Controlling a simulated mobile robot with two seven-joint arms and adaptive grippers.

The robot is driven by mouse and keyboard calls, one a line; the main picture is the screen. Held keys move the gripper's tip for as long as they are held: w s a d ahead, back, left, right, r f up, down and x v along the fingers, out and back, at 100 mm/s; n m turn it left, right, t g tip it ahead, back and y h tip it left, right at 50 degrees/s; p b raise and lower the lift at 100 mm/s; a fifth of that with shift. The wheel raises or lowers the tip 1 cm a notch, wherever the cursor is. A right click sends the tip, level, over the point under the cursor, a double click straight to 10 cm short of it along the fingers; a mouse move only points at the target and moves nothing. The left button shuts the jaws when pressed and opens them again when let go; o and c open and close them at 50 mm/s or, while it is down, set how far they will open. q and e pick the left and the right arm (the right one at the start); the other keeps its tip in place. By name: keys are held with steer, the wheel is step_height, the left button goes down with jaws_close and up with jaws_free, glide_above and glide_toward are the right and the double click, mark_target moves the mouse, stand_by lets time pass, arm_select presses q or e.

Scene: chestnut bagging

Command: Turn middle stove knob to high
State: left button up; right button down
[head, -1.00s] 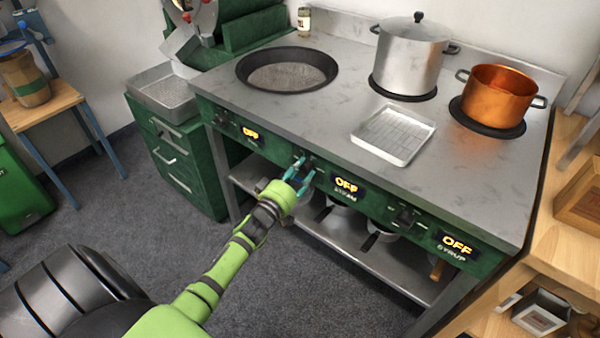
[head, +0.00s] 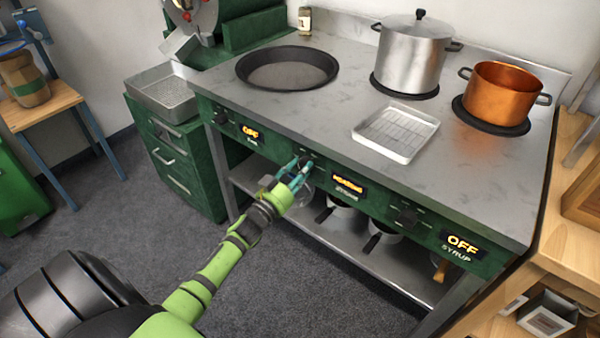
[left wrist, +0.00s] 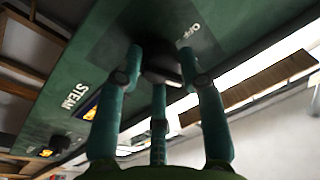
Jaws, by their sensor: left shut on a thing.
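The middle stove knob (head: 306,161) is a dark knob on the green front panel, partly hidden by my left gripper. My left gripper (head: 298,168) has its teal fingers closed around this knob. In the left wrist view the fingers (left wrist: 160,85) surround the dark round knob (left wrist: 162,66), beside the STEAM label (left wrist: 75,96). The middle display (head: 348,184) is lit with an orange word that looks like HEATING. My right gripper is not in view.
The left display (head: 250,132) and the SYRUP display (head: 461,243) read OFF. A steel pot (head: 410,58), copper pot (head: 502,90), wide dark pan (head: 287,69) and rack tray (head: 396,133) stand on the stove top. Pots sit on the shelf below the panel.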

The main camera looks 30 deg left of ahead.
arm_select(q)
steer(key=shift+a+r+m+g+h+b, duration=0.1)
steer(key=shift+m+g+h+b, duration=0.35)
steer(key=shift+m, duration=3.45)
steer(key=shift+a+r+m+g+h+b, duration=0.15)
steer(key=shift+m+h+b, duration=0.45)
steer(key=shift+m, duration=3.3)
steer(key=shift+a+m+g+h+b, duration=0.1)
steer(key=shift+m+g+h+b, duration=0.35)
steer(key=shift+m, duration=3.45)
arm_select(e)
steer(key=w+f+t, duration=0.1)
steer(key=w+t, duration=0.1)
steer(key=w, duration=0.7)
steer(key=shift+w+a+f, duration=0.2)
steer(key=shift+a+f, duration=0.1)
arm_select(q)
steer(key=shift+m, duration=0.3)
steer(key=o, duration=1.2)
steer(key=shift+c, duration=0.2)
steer(key=shift+d, duration=0.1)
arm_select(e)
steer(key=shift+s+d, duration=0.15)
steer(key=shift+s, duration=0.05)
